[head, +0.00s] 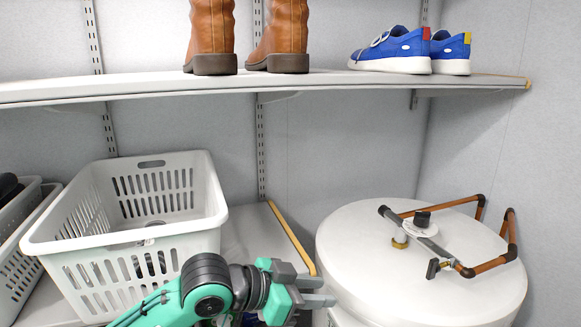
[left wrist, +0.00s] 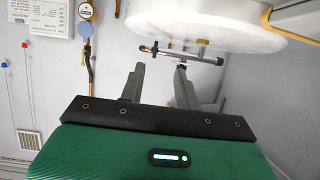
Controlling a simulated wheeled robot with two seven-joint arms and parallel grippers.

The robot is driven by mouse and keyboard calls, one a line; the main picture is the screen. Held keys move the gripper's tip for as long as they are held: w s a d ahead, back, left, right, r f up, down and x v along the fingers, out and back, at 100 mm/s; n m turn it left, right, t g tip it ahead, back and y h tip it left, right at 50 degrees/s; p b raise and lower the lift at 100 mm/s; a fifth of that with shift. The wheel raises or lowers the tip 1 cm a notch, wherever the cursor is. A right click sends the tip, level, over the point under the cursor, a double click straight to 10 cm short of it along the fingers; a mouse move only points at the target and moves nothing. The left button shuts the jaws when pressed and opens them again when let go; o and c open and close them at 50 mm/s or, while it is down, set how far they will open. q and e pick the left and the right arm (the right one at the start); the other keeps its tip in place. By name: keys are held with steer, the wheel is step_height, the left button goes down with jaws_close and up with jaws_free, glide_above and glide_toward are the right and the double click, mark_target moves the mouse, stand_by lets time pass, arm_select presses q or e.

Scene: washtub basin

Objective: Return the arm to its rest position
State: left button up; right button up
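My left arm, green with dark joints, comes in from the bottom left in the head view. Its gripper (head: 322,291) is in front of the white basket and the round white tank, near the tank's left edge. In the left wrist view the two fingers of the left gripper (left wrist: 158,82) stand apart with nothing between them. A dark pipe fitting shows beyond the fingertips; I cannot tell how far off it is. My right gripper is in neither view.
A white basket (head: 160,240) stands left on the lower shelf. The round white tank (head: 360,260) with copper pipes (head: 490,264) stands right. Brown boots (head: 212,35) and blue shoes (head: 400,50) sit on the upper shelf (head: 130,86).

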arm_select(q)
steer(key=s+a+f+n+t+y, duration=0.1)
steer(key=s+a+f+n+y, duration=0.2)
steer(key=f, duration=0.4)
steer(key=s+a+f+n+t+y, duration=0.1)
steer(key=s+a+f+n, duration=0.1)
steer(key=a+f, duration=0.4)
steer(key=s+a+f+n+y, duration=0.2)
steer(key=s+a+f, duration=0.1)
steer(key=f, duration=0.5)
steer(key=s+a+f+n+g+y, duration=0.3)
steer(key=s+a+f+n+y, duration=0.25)
steer(key=s+a+f, duration=0.9)
step_height(320, 180, down, 29)
steer(key=s+g, duration=0.2)
steer(key=s, duration=0.1)
steer(key=s+a+f, duration=0.1)
steer(key=s+f, duration=0.8)
steer(key=f, duration=0.1)
steer(key=s+a+f+m+y+b, duration=0.1)
steer(key=s+a+f, duration=0.1)
steer(key=s+f, duration=0.7)
steer(key=shift+s+a+f+g, duration=0.3)
steer(key=shift+f+g, duration=0.1)
steer(key=shift+f, duration=0.05)
